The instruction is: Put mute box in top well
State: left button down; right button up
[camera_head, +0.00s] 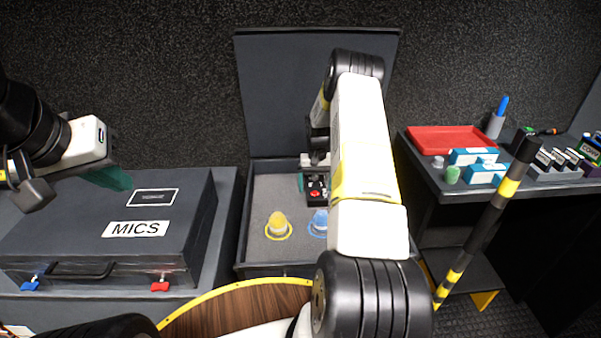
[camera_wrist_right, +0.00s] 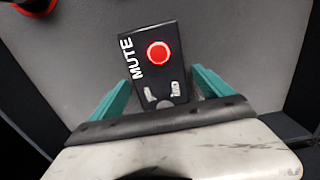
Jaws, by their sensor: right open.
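The mute box (camera_head: 316,190) is a small black box with a red button and white "MUTE" lettering. It is in the upper part of the grey interior of an open case (camera_head: 257,198). In the right wrist view the mute box (camera_wrist_right: 155,65) lies between the teal fingers of my right gripper (camera_wrist_right: 158,88), which is open with small gaps on both sides. My right arm hides part of the case in the head view, and I cannot make out the well's edges. My left gripper (camera_head: 112,178) hovers above the MICS case, its finger gap unclear.
A yellow cone (camera_head: 278,226) and a blue cone (camera_head: 319,222) stand in ringed spots in the open case. The closed MICS case (camera_head: 110,225) is at left. At right, a table holds a red tray (camera_head: 448,139) and small items. A striped pole (camera_head: 485,220) stands before it.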

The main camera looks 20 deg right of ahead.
notch_tip(320, 180, up, 12)
notch_tip(320, 180, up, 12)
jog(key=t, duration=0.1)
send_over(316, 187)
jog(key=s+a, duration=0.3)
jog(key=a, duration=0.1)
jog(key=s+a+r+n+t, duration=0.2)
jog(key=s+a+r, duration=0.4)
jog(key=s+r, duration=0.3)
jog(key=s+a+r+t, duration=0.1)
jog(key=s+a+r, duration=0.1)
jog(key=s, duration=0.5)
jog(key=s+a+r+n+t+y, duration=0.1)
jog(key=s+a+r, duration=0.1)
jog(key=s, duration=0.6)
jog(key=s+a+r+t+y, duration=0.1)
jog(key=s+a+r, duration=0.1)
jog(key=s+a, duration=0.2)
jog(key=s, duration=0.3)
jog(key=shift+s+a+r+n, duration=0.15)
jog(key=shift+s+a+n, duration=0.05)
jog(key=shift+s+n, duration=0.15)
